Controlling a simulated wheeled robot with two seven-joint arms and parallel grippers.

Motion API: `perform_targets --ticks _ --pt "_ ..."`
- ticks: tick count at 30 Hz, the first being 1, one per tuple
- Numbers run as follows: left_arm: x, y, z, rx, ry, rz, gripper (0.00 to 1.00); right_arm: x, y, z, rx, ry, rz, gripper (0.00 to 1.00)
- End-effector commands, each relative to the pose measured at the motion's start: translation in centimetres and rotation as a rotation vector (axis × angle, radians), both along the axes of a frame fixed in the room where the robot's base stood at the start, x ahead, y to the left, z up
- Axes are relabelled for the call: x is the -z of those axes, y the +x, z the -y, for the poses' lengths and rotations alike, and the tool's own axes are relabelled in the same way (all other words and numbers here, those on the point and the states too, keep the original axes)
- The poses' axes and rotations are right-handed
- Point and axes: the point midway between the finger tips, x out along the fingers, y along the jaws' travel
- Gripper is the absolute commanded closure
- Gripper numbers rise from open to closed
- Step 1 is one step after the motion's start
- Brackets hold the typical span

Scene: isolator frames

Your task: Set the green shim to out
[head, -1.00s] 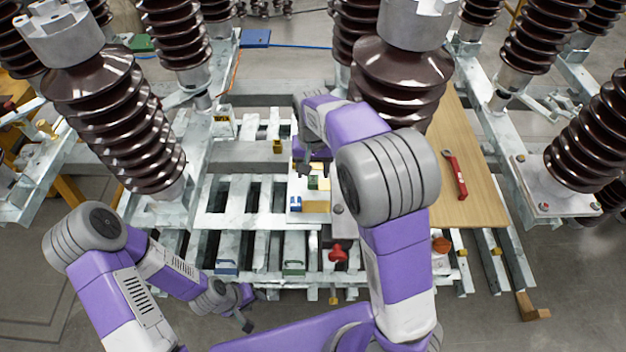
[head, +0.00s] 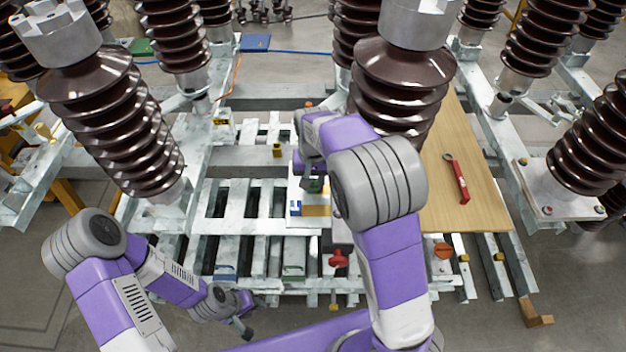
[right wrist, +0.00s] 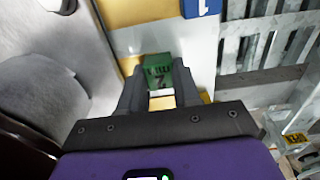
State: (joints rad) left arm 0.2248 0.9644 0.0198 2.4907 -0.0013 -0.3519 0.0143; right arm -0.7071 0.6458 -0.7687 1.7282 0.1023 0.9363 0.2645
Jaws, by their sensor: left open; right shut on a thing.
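The green shim (right wrist: 158,68), a small green block with dark markings, sits between the fingertips of my right gripper (right wrist: 160,85) in the right wrist view. The gripper is shut on it. In the head view the green shim (head: 313,186) shows as a small dark green patch below my right gripper (head: 309,178), partly hidden by it, over a pale plate (head: 322,222). My left gripper (head: 244,328) is open and empty, low at the front, away from the plate.
A blue-and-white block (head: 295,208) and a tan block (head: 317,211) lie close in front of the shim. A red knob (head: 339,259) stands nearer. A wooden board (head: 480,205) with a red tool (head: 459,180) lies right. Large brown insulators (head: 398,85) crowd the back.

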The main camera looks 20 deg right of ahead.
Motion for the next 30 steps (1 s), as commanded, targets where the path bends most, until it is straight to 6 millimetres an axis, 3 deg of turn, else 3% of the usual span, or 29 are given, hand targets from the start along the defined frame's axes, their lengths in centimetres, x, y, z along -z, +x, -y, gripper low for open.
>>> perform_targets --ticks 7,16,24,25,30 --pt "-0.1 0.0 0.0 0.000 0.000 0.000 0.57 -0.1 0.1 -0.2 -0.001 -0.001 0.000 1.00" --pt "-2.3 0.0 0.0 0.000 0.000 0.000 0.57 -0.3 1.3 -4.3 -0.003 -0.001 0.000 1.00" --pt "-2.1 0.0 0.0 0.000 0.000 0.000 0.57 -0.1 1.4 -4.8 0.000 0.004 0.003 1.00" --pt "-2.1 0.0 0.0 0.000 0.000 0.000 0.57 -0.1 1.4 -4.9 0.000 0.004 0.004 0.67" --pt "-2.1 0.0 0.0 0.000 0.000 0.000 0.57 -0.1 1.4 -4.8 -0.001 0.003 0.003 0.43"
